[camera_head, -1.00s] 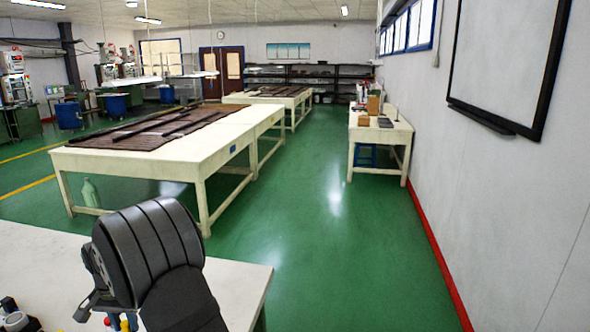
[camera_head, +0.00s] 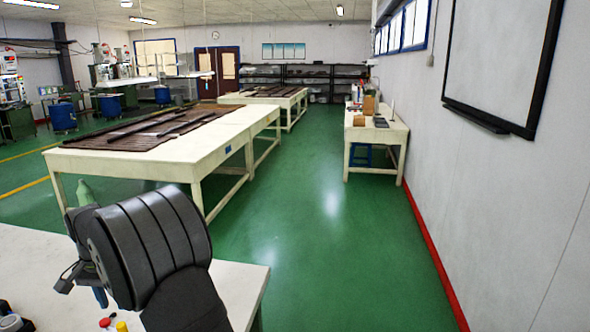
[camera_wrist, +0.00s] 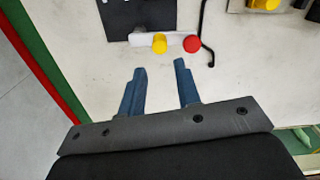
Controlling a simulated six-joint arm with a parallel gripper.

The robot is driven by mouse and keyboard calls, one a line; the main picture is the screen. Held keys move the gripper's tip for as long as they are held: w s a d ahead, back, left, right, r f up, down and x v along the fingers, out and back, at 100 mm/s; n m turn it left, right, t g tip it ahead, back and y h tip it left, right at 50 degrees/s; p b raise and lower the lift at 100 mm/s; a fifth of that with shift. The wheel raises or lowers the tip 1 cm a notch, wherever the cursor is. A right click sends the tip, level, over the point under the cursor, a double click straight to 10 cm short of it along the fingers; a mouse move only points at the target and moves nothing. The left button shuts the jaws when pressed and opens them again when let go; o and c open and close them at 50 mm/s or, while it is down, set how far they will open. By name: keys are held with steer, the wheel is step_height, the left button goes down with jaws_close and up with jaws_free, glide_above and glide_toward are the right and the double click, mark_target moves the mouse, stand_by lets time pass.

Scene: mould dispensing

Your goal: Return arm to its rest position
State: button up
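My gripper (camera_wrist: 160,67) shows in the wrist view with its two blue fingers apart and nothing between them. It is above the white table (camera_wrist: 85,60). In the head view my dark arm covers much of the gripper, and one blue finger (camera_head: 101,297) shows at the lower left, over the near white table (camera_head: 228,282). A yellow-topped item (camera_wrist: 159,43) and a red-topped item (camera_wrist: 192,43) stand ahead of the fingertips in the wrist view, apart from them.
A black sheet (camera_wrist: 140,18) and a bent black rod (camera_wrist: 205,30) lie on the table in the wrist view. In the head view, a large white table (camera_head: 170,163) with brown mats stands beyond, and a small table (camera_head: 385,131) is at the right. Green floor (camera_head: 320,240) between is clear.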

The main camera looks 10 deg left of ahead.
mark_target(118, 329)
step_height(118, 329, up, 9)
step_height(118, 329, down, 18)
steer(key=shift+r, duration=0.1)
steer(key=n, duration=0.1)
steer(key=s+n, duration=0.1)
steer(key=n, duration=0.1)
steer(key=shift+s+d, duration=0.1)
steer(key=shift+s, duration=0.05)
steer(key=n, duration=0.3)
steer(key=s+n, duration=0.1)
steer(key=shift+s+d+r, duration=0.1)
steer(key=shift+d, duration=0.2)
steer(key=shift+s+d+n, duration=0.2)
steer(key=shift+d+n, duration=0.05)
steer(key=shift+n, duration=0.8)
steer(key=shift+s+d+n, duration=0.2)
steer(key=shift+d+n, duration=0.05)
steer(key=shift+n, duration=0.75)
steer(key=shift+s+d+n, duration=0.2)
steer(key=shift+d+n, duration=0.05)
steer(key=shift+n, duration=0.8)
